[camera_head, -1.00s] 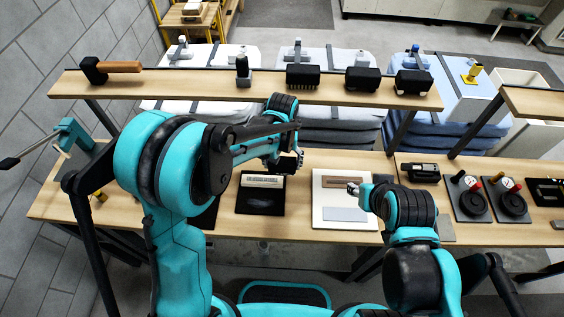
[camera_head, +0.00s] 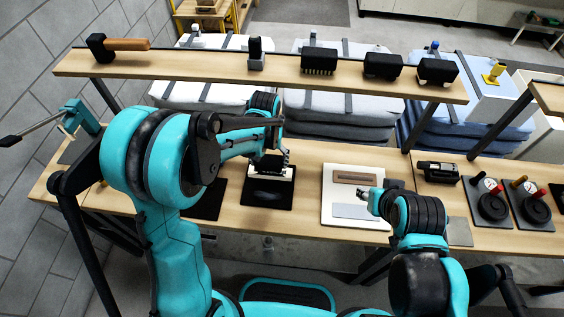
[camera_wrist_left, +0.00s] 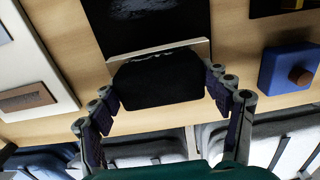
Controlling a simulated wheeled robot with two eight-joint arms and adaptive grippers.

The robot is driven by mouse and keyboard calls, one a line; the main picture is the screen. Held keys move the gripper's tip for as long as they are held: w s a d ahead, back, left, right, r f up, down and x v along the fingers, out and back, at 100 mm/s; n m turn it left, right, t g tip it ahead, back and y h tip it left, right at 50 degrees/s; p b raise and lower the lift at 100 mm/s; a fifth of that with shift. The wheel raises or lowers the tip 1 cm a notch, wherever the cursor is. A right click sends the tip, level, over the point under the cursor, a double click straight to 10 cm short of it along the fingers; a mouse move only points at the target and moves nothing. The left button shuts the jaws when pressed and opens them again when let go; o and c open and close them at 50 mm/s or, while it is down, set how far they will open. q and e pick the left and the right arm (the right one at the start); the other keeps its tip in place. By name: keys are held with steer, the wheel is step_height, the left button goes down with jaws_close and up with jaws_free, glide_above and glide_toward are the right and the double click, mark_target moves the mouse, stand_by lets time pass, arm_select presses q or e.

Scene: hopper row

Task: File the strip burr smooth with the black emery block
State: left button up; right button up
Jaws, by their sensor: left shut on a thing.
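My left gripper (camera_head: 275,157) is over the back part of a black mat (camera_head: 262,202) on the bench. In the left wrist view its fingers (camera_wrist_left: 166,100) are shut on the black emery block (camera_wrist_left: 160,80). A pale band (camera_wrist_left: 160,50) runs along the block's edge; it also shows in the head view (camera_head: 285,173). I cannot tell whether it is part of the block or a separate piece touching it. The mat has a greyish smear. No burr can be made out. My right gripper (camera_head: 363,193) is by a white board (camera_head: 335,210); its fingers are too small to read.
The white board bears a brown bar (camera_head: 355,178) and a grey plate (camera_head: 352,211). A raised shelf (camera_head: 200,68) behind carries a hammer (camera_head: 120,45) and several black blocks or brushes. A teal clamp (camera_head: 78,115) is at the left.

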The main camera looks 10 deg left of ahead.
arm_select(q)
steer(key=shift+a, duration=3.45)
steer(key=shift+b, duration=0.35)
steer(key=shift+f, duration=0.2)
steer(key=shift+f+b, duration=0.6)
steer(key=shift+b, duration=0.15)
steer(key=shift+d, duration=0.1)
steer(key=shift+d, duration=2.2)
